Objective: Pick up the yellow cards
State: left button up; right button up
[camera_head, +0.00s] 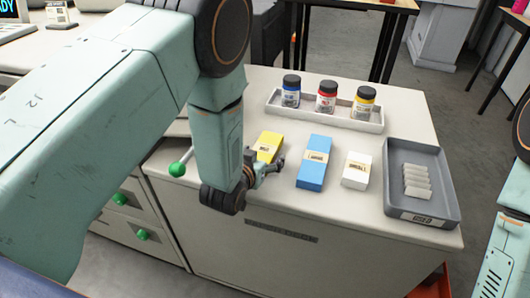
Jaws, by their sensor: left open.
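The yellow cards (269,144) form a small yellow block with a pale label, lying on the white cabinet top left of a blue block (314,163). My left arm comes in from the left and crosses in front of the cabinet. My left gripper (277,163) is open and sits just in front of the yellow cards, close to their near end. The arm and gripper hide part of the cards' left and near side. I cannot tell whether the fingers touch them. Part of my right arm shows at the right edge; its gripper is out of view.
A white block (357,170) lies right of the blue one. A grey tray (450,206) with several pale pieces is at the right edge. A white tray (352,124) with three paint jars stands behind. A green-knobbed lever (178,169) is left of my gripper.

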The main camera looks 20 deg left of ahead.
pick_arm(q)
jog(key=shift+d, duration=0.15)
jog(key=shift+c, duration=0.7)
jog(key=shift+s+a, duration=0.1)
jog(key=shift+a, duration=0.15)
jog(key=c, duration=0.5)
jog(key=shift+d, duration=0.2)
jog(key=c, duration=0.4)
jog(key=shift+a, duration=0.1)
jog(key=c, duration=0.4)
jog(key=shift+o, duration=0.2)
jog(key=shift+r, duration=0.1)
